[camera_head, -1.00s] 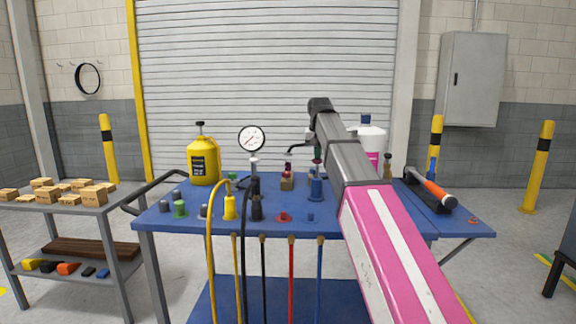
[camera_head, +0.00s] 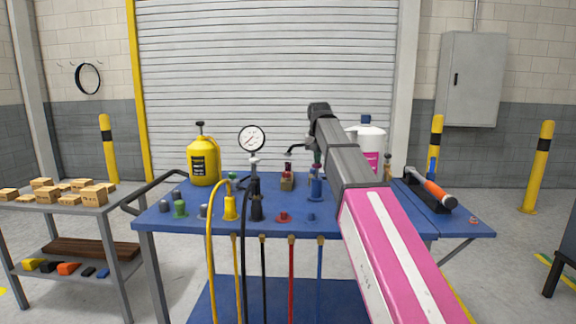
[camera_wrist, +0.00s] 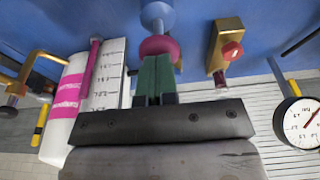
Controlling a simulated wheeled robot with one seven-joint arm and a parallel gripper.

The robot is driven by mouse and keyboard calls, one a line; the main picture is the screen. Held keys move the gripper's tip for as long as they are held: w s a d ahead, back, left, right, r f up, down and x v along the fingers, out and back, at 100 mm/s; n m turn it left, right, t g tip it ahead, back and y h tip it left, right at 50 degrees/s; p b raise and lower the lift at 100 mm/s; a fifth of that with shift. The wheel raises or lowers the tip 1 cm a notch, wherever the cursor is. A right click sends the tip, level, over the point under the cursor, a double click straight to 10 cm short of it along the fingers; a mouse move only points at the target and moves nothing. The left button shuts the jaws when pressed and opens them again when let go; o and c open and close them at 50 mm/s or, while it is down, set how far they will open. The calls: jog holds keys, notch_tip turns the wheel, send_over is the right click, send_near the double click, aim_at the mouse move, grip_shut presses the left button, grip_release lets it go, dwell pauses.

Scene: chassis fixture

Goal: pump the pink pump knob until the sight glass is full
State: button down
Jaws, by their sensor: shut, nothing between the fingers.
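The pink pump knob (camera_wrist: 159,47) is a round pink disc above a blue round base (camera_wrist: 157,16) in the wrist view, which looks upside down. My gripper (camera_wrist: 155,62) is shut, its dark green fingers ending right at the knob; I cannot tell whether they touch. In the head view my gripper (camera_head: 317,156) points down over the blue bench, and the knob is hard to make out there. A thin pink tube, seemingly the sight glass (camera_wrist: 89,67), stands beside a white numbered scale (camera_wrist: 106,75). Its fill level is unclear.
Close by are a white tank (camera_head: 365,137), a brass fitting with a red knob (camera_wrist: 226,45) and a dial gauge (camera_head: 252,138).

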jog(key=shift+f, duration=1.2)
jog(key=shift+r, duration=2.6)
jog(key=shift+r, duration=0.1)
notch_tip(320, 180, up, 6)
jog(key=shift+f, duration=0.1)
